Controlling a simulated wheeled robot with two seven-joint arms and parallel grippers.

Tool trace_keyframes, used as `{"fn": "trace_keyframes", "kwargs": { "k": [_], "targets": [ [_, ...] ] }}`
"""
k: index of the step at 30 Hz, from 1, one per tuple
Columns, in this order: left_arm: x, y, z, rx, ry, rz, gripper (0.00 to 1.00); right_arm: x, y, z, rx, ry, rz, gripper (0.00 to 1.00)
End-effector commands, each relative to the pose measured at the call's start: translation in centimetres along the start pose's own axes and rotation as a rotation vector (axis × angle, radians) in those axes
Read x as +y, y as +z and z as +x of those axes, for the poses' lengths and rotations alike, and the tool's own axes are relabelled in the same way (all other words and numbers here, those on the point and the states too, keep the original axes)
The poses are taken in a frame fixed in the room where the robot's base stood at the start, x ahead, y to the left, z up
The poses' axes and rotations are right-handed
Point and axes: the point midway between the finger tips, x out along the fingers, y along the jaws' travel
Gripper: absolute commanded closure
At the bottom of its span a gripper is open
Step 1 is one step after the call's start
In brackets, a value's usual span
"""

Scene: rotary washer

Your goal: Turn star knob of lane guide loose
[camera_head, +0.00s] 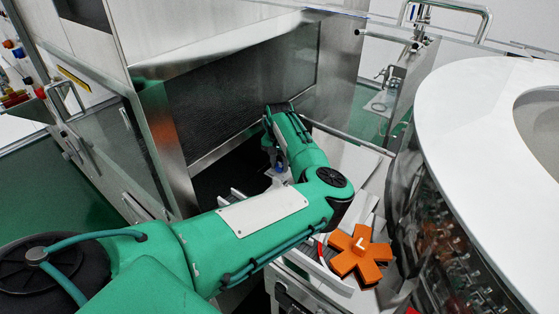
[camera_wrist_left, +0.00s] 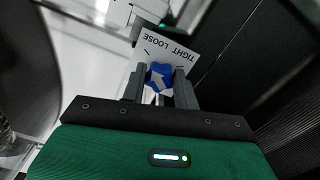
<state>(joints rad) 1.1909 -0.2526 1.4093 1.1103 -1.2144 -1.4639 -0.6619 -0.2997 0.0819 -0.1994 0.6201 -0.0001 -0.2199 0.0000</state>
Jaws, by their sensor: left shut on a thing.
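The star knob (camera_wrist_left: 158,77) is blue with a grey arrow on it, and in the left wrist view it sits between the fingers of my left gripper (camera_wrist_left: 155,85). The fingers are shut on it. A white plate (camera_wrist_left: 178,48) with the words TIGHT and LOOSE lies just behind the knob. In the head view my left arm reaches into the machine opening, and a small blue part of the knob (camera_head: 280,168) shows beside the arm. The arm hides most of my left gripper (camera_head: 275,172) there. My right gripper is not in view.
An orange star-shaped piece marked L (camera_head: 360,253) stands right of my arm. A large white round housing (camera_head: 470,110) is at the right. Steel walls (camera_head: 165,150) and a dark panel (camera_head: 235,100) close in the left and back. Metal rails (camera_head: 345,138) run close to my arm.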

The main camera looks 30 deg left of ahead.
Motion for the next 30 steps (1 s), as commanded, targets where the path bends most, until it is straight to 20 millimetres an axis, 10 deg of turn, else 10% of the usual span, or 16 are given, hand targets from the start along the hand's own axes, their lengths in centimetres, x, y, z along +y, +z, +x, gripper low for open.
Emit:
{"fn": "trace_keyframes", "kwargs": {
  "k": [18,19,21,30],
  "targets": [
    [0.05,-0.04,-0.04,0.001,0.0,-0.051,0.93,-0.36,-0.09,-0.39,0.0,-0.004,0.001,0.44],
    [0.04,-0.04,-0.04,0.001,0.0,-0.05,0.64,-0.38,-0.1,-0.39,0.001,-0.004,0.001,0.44],
    [0.04,-0.04,-0.04,0.001,0.0,-0.05,0.5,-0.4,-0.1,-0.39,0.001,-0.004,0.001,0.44],
    [0.03,-0.03,-0.08,0.001,0.0,-0.05,0.48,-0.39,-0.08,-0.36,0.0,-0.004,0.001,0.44]
  ]
}}
